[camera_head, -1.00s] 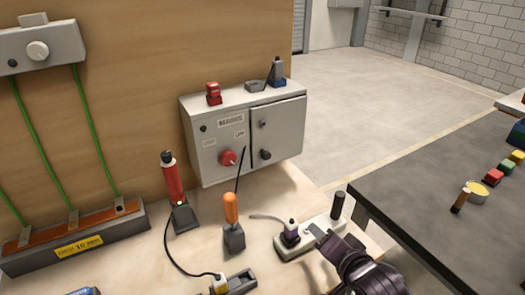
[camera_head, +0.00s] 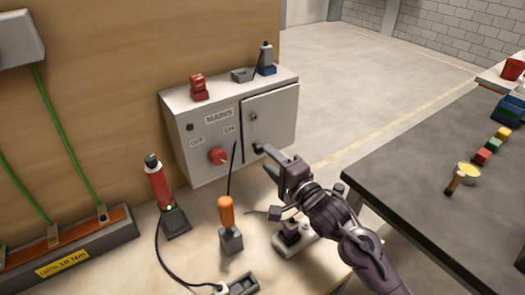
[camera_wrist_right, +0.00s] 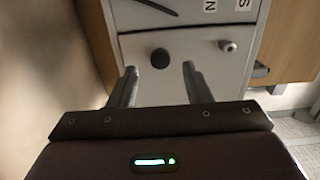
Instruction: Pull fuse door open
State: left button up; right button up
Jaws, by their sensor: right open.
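The fuse door (camera_head: 275,118) is the light grey right-hand panel of the mains box (camera_head: 205,150), and it looks shut. It carries a round black knob (camera_head: 259,149) low on its left side and a small lock (camera_head: 253,117) above. My right gripper (camera_head: 267,161) is open and empty, its fingertips close to the knob. In the right wrist view the black knob (camera_wrist_right: 160,58) shows ahead, between the lines of the two open fingers (camera_wrist_right: 159,78), with the silver lock (camera_wrist_right: 228,46) to the right. I cannot tell whether the fingers touch the knob. My left gripper is not in view.
A red rotary switch (camera_head: 218,156) sits on the box's left panel. A red-handled tool (camera_head: 158,184) and an orange-handled tool (camera_head: 227,212) stand on the bench in front. A red padlock (camera_head: 198,88) is on top of the box. A dark table (camera_head: 430,150) stands to the right.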

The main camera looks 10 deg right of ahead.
aim_at(261, 152)
jog(key=shift+x, duration=1.95)
grip_shut()
